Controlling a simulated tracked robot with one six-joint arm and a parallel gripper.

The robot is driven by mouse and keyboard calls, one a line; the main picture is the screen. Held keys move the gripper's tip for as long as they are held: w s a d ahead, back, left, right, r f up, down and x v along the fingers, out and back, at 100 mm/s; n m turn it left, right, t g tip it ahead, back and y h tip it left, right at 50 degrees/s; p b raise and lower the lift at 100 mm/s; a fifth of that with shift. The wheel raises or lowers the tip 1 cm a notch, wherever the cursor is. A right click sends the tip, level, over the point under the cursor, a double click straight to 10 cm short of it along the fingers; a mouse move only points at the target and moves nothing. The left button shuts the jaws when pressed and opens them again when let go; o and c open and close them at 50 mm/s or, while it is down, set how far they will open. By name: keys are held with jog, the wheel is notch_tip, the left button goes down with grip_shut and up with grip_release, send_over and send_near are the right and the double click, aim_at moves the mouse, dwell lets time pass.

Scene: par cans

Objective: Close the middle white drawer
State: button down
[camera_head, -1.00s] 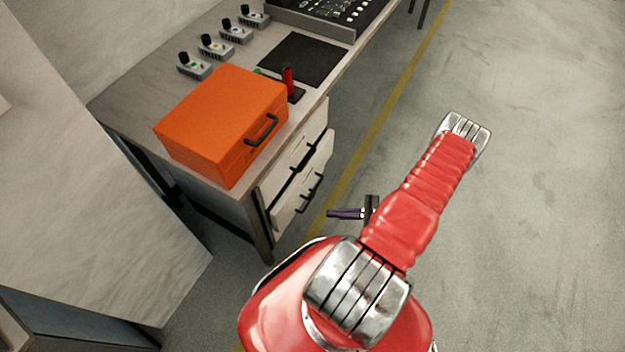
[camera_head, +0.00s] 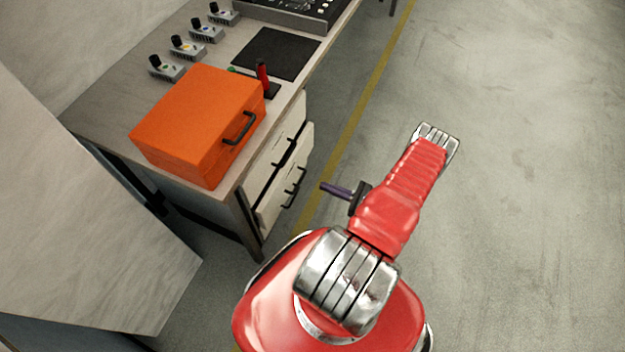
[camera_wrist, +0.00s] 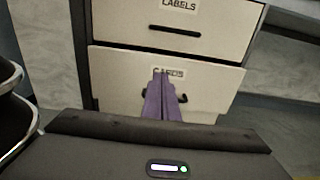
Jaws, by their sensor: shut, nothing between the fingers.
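A white drawer unit sits under the workbench. In the head view its upper drawer (camera_head: 273,163) looks flush, and the white drawer below it (camera_head: 286,191) stands out past it with a dark gap above its front. Both have dark handles. In the wrist view the upper drawer (camera_wrist: 215,27) and the lower, pulled-out drawer (camera_wrist: 110,75) both carry LABELS tags. My gripper (camera_head: 323,186) has purple fingers, shut and empty, pointing at the lower drawer's front. In the wrist view the fingertips (camera_wrist: 163,72) overlap its tag and partly hide its handle. I cannot tell whether they touch; the head view suggests a small gap.
An orange case (camera_head: 195,120) stands on the workbench (camera_head: 95,105) above the drawers. A black mat (camera_head: 278,53), a red-handled item (camera_head: 262,75) and several small switch boxes lie behind it. Open concrete floor (camera_head: 530,200) lies to the right. A pale panel (camera_head: 80,220) stands at left.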

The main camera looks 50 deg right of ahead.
aim_at(287, 171)
jog(key=x, duration=1.3)
jog(key=shift+w, duration=0.35)
jog(key=shift+w, duration=0.1)
